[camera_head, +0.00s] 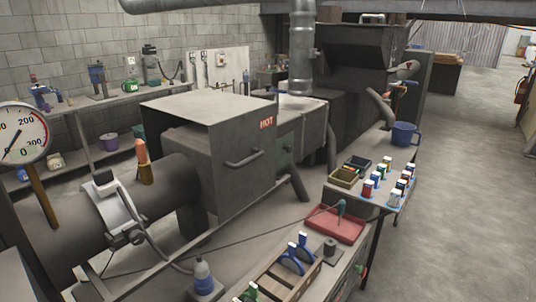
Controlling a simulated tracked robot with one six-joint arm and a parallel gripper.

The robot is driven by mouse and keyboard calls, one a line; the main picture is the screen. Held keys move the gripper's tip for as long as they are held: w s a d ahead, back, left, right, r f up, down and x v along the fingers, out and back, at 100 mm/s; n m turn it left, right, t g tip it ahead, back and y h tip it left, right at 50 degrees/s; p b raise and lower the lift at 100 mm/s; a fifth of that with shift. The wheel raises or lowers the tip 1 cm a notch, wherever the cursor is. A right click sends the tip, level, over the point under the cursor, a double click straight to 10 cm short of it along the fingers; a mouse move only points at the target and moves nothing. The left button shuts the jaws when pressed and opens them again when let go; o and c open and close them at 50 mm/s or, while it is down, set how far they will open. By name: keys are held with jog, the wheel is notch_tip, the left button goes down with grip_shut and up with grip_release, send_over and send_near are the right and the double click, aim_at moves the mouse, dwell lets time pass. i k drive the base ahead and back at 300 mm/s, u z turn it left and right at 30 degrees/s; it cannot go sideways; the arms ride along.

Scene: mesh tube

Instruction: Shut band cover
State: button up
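A thick dark horizontal tube (65,235) runs along the left. A pale metal band (118,208) wraps around it, with a small dark box (104,180) on top and a dark fitting (125,238) at its lower front. I cannot tell which part is the band cover or whether it stands open. A grey metal housing (203,170) with a handle (246,158) and a red HOT label (266,123) stands at the tube's right end. My gripper is not in view.
A round gauge (22,132) and an orange-topped fitting (143,162) stand up from the tube. The right floor (465,190) is clear.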

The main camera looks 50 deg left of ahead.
aim_at(242, 129)
jog(key=z, duration=0.05)
jog(key=i, duration=1.15)
jog(key=u, duration=4.25)
